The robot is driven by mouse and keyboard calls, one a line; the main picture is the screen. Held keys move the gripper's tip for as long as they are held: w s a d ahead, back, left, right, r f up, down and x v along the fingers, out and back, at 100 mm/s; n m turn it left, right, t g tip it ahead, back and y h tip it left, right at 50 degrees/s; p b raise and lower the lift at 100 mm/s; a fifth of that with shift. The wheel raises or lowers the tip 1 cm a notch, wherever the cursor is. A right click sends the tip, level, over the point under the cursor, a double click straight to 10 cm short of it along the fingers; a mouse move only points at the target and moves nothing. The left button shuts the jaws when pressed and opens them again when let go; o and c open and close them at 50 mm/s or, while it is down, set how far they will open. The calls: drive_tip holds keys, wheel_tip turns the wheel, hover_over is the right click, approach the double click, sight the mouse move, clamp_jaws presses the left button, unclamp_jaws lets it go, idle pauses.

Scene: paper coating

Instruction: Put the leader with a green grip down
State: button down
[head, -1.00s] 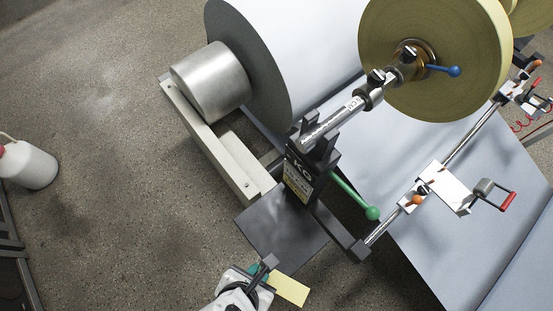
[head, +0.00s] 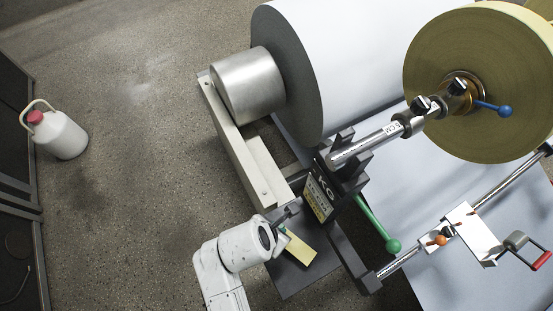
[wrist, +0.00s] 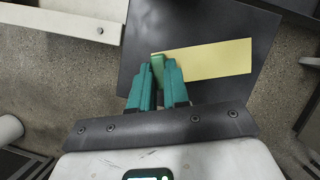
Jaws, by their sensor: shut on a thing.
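The leader is a pale yellow strip (wrist: 210,62) with a green grip (wrist: 157,68) at one end. My gripper (wrist: 160,70) is shut on the green grip, between its two teal fingers. The strip points to the right over a dark flat plate (wrist: 195,25) in the wrist view. In the head view the strip (head: 300,249) shows over the dark plate (head: 302,281), beside the black stand. My gripper (head: 285,223) hides most of the grip there. I cannot tell whether the strip touches the plate.
A black stand (head: 322,195) with a green-knobbed lever (head: 380,225) rises close to my gripper. A large white paper roll (head: 350,60) and a yellow roll (head: 470,130) lie behind. A white can (head: 62,138) stands on the floor at the left, where the floor is clear.

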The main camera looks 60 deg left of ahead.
drive_tip(key=shift+w+a+f+b, duration=0.15)
drive_tip(key=shift+f+b, duration=0.15)
drive_tip(key=shift+f, duration=1.5)
drive_tip(key=shift+f, duration=0.1)
drive_tip(key=c, duration=1.1)
unclamp_jaws()
drive_tip(key=p+v, duration=0.2)
drive_tip(key=v, duration=1)
